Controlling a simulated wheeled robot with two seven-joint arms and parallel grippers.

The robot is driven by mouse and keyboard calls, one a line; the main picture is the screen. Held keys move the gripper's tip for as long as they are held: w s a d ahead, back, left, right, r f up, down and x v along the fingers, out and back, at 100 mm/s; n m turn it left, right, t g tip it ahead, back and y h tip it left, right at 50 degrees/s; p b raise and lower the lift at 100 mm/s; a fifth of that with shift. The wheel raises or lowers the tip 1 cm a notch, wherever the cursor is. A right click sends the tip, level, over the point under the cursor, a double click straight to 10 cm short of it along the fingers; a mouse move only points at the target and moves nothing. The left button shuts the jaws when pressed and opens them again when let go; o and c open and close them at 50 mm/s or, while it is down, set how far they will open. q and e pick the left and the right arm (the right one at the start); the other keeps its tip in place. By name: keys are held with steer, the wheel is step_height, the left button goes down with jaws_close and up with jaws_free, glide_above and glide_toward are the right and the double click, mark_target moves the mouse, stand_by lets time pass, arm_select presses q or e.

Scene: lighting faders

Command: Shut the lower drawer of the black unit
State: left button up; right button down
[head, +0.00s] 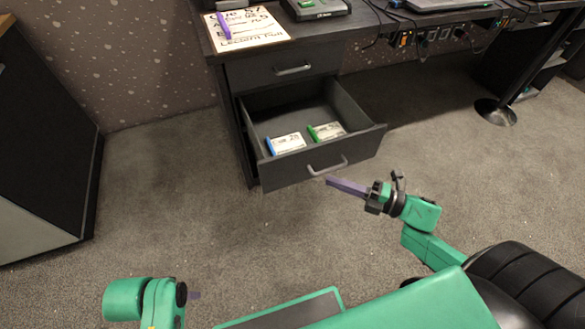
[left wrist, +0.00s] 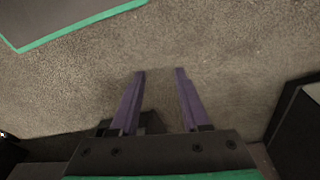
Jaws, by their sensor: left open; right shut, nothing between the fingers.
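The black unit (head: 235,95) stands under the desk top. Its lower drawer (head: 360,147) is pulled well out, with a grey bar handle (head: 328,167) on its front. The upper drawer (head: 258,73) is shut. My right gripper (head: 330,180) is shut and empty, its purple fingertips close to the lower drawer's front, just right of and below the handle; I cannot tell whether they touch it. My left gripper (head: 196,295) is low at the bottom left, far from the drawer. In the left wrist view its purple fingers (left wrist: 160,72) are open with only carpet between them.
Two cards or packs, one blue-edged (head: 287,143) and one green-edged (head: 326,131), lie in the lower drawer. A sign with a purple marker (head: 262,27) lies on the desk. A dark cabinet (head: 45,140) stands left. Carpet is clear around the drawer.

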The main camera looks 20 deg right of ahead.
mark_target(291, 157)
steer(key=w+a, duration=0.1)
steer(key=w, duration=0.1)
steer(key=w+a+b, duration=0.1)
steer(key=w+a, duration=0.1)
steer(key=w, duration=0.1)
steer(key=w+a+b, duration=0.1)
steer(key=w+a, duration=0.1)
steer(key=w, duration=0.1)
steer(key=shift+a+f, duration=0.1)
steer(key=shift+a, duration=0.15)
steer(key=shift+w, duration=0.35)
arm_select(q)
steer(key=shift+w+d+r+m+t+h, duration=0.15)
steer(key=shift+w+d+r+t+h, duration=0.2)
steer(key=shift+d, duration=0.3)
steer(key=shift+w+d+r+m+t+h, duration=0.15)
steer(key=shift+w+d+r+t+h, duration=0.1)
steer(key=shift+d+r+t, duration=0.3)
steer(key=shift+w+d+f, duration=0.1)
steer(key=shift+w+f, duration=0.05)
steer(key=shift+f, duration=0.05)
arm_select(e)
steer(key=shift+w, duration=0.1)
